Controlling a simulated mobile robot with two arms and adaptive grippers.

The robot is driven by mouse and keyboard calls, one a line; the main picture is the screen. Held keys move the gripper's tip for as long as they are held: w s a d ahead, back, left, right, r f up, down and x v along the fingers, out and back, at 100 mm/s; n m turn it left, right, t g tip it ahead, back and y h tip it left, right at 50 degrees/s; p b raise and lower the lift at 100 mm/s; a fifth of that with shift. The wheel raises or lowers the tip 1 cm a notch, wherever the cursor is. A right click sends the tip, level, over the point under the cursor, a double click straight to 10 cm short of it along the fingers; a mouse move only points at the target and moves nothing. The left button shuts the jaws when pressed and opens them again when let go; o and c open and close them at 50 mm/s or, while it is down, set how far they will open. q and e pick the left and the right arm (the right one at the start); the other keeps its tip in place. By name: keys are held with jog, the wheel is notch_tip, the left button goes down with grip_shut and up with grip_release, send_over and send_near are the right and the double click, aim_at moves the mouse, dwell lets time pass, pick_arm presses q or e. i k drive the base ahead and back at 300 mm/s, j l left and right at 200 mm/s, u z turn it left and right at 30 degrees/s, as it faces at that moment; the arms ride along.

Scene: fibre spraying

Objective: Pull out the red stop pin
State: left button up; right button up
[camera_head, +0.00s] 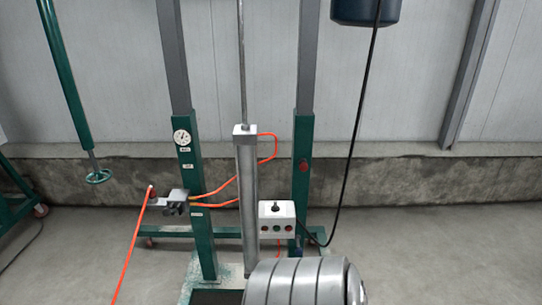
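A small dark red round knob (303,165) sits on the right green post of the frame, about halfway down the picture. It looks like the red stop pin, but it is too small to tell how far it is seated in the post. Neither of my grippers is in view, and nothing touches the knob.
A pneumatic cylinder (247,200) stands between the two posts. A control box (277,219) with buttons is beside it. Orange hoses run to a valve (174,198) on the left. A ribbed silver body (300,283) fills the bottom centre. Floor at right is clear.

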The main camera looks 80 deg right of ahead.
aim_at(303, 166)
jog(key=z, duration=2.2)
